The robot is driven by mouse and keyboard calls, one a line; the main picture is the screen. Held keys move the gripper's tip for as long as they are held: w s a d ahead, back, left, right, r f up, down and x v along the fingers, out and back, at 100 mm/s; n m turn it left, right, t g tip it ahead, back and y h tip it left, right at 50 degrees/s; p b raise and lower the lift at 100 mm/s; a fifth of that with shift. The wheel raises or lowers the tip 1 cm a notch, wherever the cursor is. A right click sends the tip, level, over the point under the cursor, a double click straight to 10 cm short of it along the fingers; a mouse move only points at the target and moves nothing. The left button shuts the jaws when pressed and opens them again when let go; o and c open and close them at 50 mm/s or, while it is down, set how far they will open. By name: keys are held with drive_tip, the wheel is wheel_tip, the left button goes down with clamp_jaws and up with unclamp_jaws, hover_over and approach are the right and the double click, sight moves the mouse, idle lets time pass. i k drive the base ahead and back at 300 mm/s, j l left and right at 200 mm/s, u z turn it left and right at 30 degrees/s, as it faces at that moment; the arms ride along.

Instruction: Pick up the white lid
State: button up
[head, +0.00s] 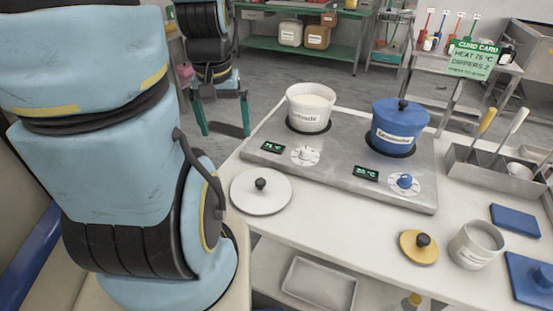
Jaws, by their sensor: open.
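The white lid (259,201) lies flat on the white table, left of the hot plate. It is round with a black knob on top. My gripper (224,129) has teal fingers that are spread apart and empty. In the picture it hangs above and left of the lid, clear of it. My arm fills the left of the view and hides the table's left part.
The hot plate (345,178) carries an open white pot (310,114) and a blue pot (394,135) with a blue lid. A yellow lid (410,253), a white cup (466,257), blue mats (515,220) and a tool tray (463,163) stand at the right.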

sight(259, 191)
drive_tip(key=j+z, duration=0.1)
drive_tip(key=j, duration=1.25)
